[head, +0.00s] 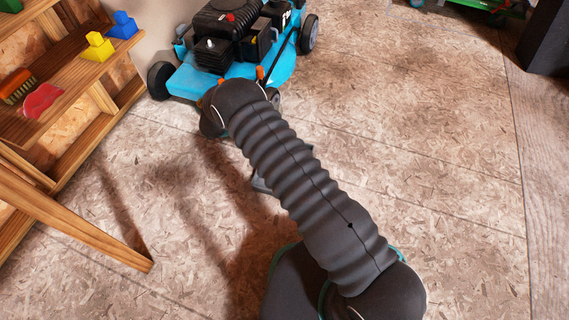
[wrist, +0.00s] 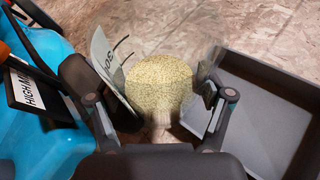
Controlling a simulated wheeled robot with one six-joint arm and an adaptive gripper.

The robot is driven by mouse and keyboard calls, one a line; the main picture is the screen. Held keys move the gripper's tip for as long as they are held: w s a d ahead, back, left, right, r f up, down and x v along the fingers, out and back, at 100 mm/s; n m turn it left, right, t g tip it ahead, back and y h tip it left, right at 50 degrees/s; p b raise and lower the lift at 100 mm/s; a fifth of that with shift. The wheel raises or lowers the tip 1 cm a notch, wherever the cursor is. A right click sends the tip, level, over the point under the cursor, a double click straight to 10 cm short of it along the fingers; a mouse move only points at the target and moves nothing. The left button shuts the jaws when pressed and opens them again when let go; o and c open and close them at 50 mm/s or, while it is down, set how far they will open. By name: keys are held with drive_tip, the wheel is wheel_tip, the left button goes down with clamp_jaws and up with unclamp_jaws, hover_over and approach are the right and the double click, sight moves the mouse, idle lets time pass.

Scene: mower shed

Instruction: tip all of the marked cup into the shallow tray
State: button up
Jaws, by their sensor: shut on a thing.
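My gripper (wrist: 162,98) is shut on a clear cup (wrist: 104,62) with printed markings on its wall. The cup holds pale yellow grain (wrist: 158,82), and its see-through walls show on both sides of the grain. I cannot tell how far the cup is tilted. The shallow tray (wrist: 272,72) is dark grey and stands at the right in the wrist view, beside the cup. The part of its floor that shows looks bare. In the head view my arm hides the gripper and the cup.
A blue mower (head: 190,82) stands at the back in the head view; it is close on the left in the wrist view (wrist: 30,138). Wooden shelves (head: 75,55) with blocks and a brush stand at the left.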

drive_tip(key=shift+s+d+f+m+t, duration=0.1)
drive_tip(key=shift+s+f+m+t, duration=0.05)
drive_tip(key=shift+f, duration=0.25)
drive_tip(key=shift+s+f+m+t, duration=0.1)
drive_tip(key=shift+f+m+t, duration=0.05)
drive_tip(key=shift+f, duration=0.2)
drive_tip(key=shift+m+t, duration=0.4)
drive_tip(key=shift+m, duration=0.3)
drive_tip(key=f, duration=0.3)
drive_tip(key=s+f+b, duration=0.1)
drive_tip(key=shift+d+f, duration=0.2)
drive_tip(key=shift+f, duration=0.2)
drive_tip(key=shift+s+r+p, duration=0.1)
drive_tip(key=shift+r+p, duration=0.3)
drive_tip(key=shift+p, duration=0.2)
drive_tip(key=shift+s+d+r+m+p, duration=0.1)
drive_tip(key=shift+m+p, duration=0.2)
drive_tip(key=shift+p, duration=0.05)
drive_tip(key=shift+s+d+f+m+t+y+p, duration=0.2)
drive_tip(key=shift+s+m+t+y+p, duration=0.1)
drive_tip(key=shift+t+p, duration=0.1)
drive_tip(key=shift+f+m+t, duration=0.1)
drive_tip(key=shift+m+t, duration=0.2)
drive_tip(key=shift+w+f+m+t+p, duration=0.1)
drive_tip(key=shift+m+t+p, duration=0.4)
drive_tip(key=shift+m+p, duration=0.4)
drive_tip(key=shift+f+m+t+p, duration=0.3)
drive_tip(key=shift+f+m+t, duration=0.1)
drive_tip(key=shift+m, duration=0.3)
